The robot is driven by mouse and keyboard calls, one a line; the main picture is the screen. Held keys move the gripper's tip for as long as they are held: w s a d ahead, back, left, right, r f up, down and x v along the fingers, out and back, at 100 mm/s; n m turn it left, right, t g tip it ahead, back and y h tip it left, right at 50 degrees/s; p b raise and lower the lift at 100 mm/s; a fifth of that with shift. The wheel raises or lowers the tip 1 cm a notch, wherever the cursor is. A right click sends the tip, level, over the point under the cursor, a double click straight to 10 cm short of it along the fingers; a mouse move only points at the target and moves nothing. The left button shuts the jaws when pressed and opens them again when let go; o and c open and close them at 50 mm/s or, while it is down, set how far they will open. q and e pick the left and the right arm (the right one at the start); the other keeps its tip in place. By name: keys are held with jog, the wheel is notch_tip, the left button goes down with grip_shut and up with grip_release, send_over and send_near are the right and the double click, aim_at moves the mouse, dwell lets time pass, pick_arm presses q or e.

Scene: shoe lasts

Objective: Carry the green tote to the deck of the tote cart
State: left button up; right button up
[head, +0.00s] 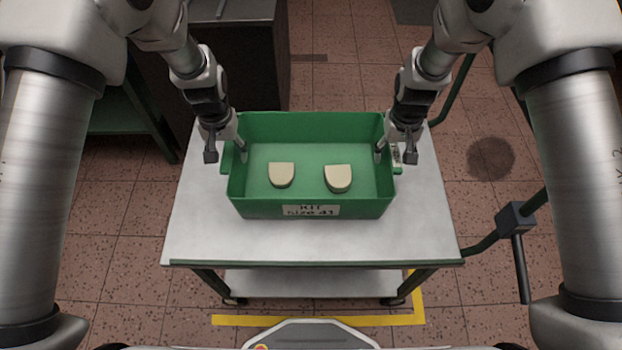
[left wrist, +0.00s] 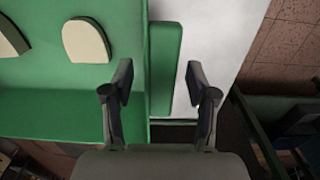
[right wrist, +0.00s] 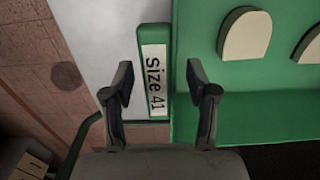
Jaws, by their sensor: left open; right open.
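The green tote (head: 270,209) stands upright on a grey metal top (head: 320,240). A front label reads "KIT Size 41". Two cream shoe-last pieces (head: 281,174) (head: 339,178) lie inside it. My left gripper (head: 227,156) is open with its fingers on either side of the tote's left handle; in the left wrist view the handle (left wrist: 165,70) lies between the fingers. My right gripper (head: 394,156) is open around the right handle; in the right wrist view that handle, with a "Size 41" label (right wrist: 154,80), shows between the fingers.
The top belongs to a green-framed stand on casters with a lower shelf (head: 310,283). A dark-sided cabinet (head: 235,70) stands behind left, beside a green shelf unit (head: 115,110). Green tubing with a black lever (head: 520,265) is at right. Yellow tape (head: 320,320) marks the floor in front.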

jog(key=shift+r, duration=0.1)
pick_arm(q)
notch_tip(320, 180, up, 12)
jog(key=shift+f, duration=0.2)
pick_arm(e)
notch_tip(320, 180, up, 12)
jog(key=shift+s, duration=0.1)
dwell(0.4)
